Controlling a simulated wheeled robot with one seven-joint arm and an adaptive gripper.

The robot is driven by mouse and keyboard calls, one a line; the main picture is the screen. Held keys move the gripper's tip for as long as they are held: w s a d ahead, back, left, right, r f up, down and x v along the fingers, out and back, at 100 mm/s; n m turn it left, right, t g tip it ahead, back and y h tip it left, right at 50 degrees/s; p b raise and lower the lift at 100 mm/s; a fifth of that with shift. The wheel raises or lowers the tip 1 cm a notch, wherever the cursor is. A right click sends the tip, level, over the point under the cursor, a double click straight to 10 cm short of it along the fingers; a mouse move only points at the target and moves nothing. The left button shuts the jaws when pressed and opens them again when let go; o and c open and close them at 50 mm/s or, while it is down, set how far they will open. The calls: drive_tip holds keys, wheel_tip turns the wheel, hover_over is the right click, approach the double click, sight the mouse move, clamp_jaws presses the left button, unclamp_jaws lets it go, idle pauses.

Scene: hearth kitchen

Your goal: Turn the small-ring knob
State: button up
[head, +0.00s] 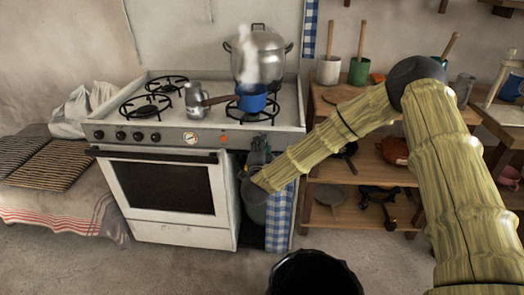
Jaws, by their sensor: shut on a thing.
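The white stove (205,205) has a grey front panel with several dark knobs (138,136) at its left. A round dial (190,138) and an orange-red light (224,139) sit further right. My gripper (258,145) is at the right part of this panel, below the blue pot, with its fingers pointing up toward the panel. It is shut on a knob there, which the fingers hide. Which ring that knob serves and how far it is turned cannot be told.
A blue pot (252,103) on the front right ring gives off steam, with a big lidded pot (260,58) behind it. A metal jug (194,100) stands mid-hob. A checked towel (281,215) hangs beside the stove. A wooden shelf (365,175) stands right.

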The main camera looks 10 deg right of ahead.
drive_tip(key=shift+d+m, duration=0.1)
drive_tip(key=shift+m, duration=0.5)
drive_tip(key=o, duration=1)
drive_tip(key=shift+o, duration=0.2)
drive_tip(key=shift+s, duration=0.1)
drive_tip(key=v, duration=1.2)
